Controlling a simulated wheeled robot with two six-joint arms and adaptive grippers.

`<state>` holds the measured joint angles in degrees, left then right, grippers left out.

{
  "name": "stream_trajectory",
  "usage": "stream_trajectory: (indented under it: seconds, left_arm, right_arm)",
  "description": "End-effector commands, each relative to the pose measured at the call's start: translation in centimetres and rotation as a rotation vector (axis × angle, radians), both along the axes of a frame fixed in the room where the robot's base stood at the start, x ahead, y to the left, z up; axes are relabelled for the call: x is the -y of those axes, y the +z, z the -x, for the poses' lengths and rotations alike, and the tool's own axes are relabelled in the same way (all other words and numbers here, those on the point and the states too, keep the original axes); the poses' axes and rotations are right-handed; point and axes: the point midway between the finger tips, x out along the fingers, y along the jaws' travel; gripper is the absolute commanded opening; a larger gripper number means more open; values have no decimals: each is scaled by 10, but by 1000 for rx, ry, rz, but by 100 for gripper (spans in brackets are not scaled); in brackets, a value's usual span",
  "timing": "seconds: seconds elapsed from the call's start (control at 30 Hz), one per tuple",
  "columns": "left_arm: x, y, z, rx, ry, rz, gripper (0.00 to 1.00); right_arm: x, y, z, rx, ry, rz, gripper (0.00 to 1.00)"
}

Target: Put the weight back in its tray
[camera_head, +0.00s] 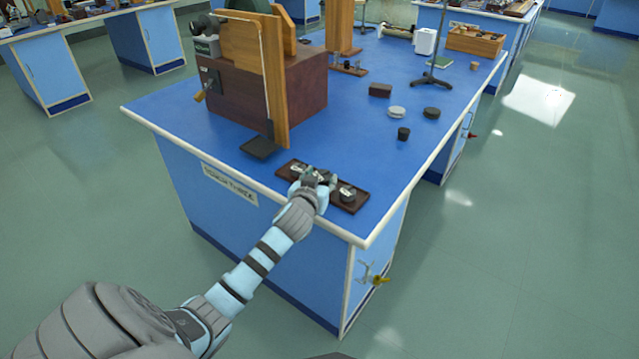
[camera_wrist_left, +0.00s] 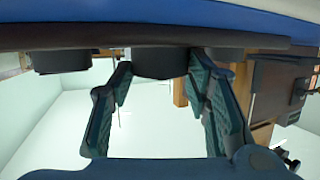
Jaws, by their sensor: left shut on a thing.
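The weight tray (camera_head: 358,208) is a long dark brown tray near the front edge of the blue bench. My left gripper (camera_head: 318,178) is over its middle, with its fingers on both sides of a dark round weight. In the left wrist view, which is upside down, this weight (camera_wrist_left: 160,62) is between the fingertips (camera_wrist_left: 160,75), against the tray edge (camera_wrist_left: 110,37). I cannot tell whether it rests in the tray or is just above it. Other weights (camera_head: 347,193) stand in the tray on both sides of the gripper. My right gripper is not in view.
A large brown wooden box (camera_head: 300,95) with an upright board stands left behind the tray. A small black cup (camera_head: 403,133), a pale disc (camera_head: 397,112) and a dark disc (camera_head: 431,113) stand farther back. Bench surface (camera_head: 350,150) behind the tray is clear.

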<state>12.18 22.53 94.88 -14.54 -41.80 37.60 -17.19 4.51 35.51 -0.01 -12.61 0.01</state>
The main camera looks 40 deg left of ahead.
Motion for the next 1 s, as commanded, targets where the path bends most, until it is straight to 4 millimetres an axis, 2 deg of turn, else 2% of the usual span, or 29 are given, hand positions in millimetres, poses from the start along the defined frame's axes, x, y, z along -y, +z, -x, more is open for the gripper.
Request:
stream_trajectory:
  seconds: [0.17,0.2,0.3,0.33,0.63,0.73,0.87,1.0]
  left_arm:
    - [0,2,0,0,0,0,0]
    - [0,0,0,-2,1,2,45]
    - [0,1,0,-2,1,2,61]
    - [0,1,0,-2,1,2,64]
    - [0,2,1,-2,1,1,64]
    - [3,4,7,-2,0,1,64]
    - [11,12,26,-3,0,0,64]
    - [25,24,59,-3,-1,1,64]
  right_arm:
    - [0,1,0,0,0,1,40]
    - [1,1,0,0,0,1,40]
    - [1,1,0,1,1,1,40]
    - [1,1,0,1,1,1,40]
    - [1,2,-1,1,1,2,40]
    - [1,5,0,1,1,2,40]
    - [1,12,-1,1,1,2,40]
    - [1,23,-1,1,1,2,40]
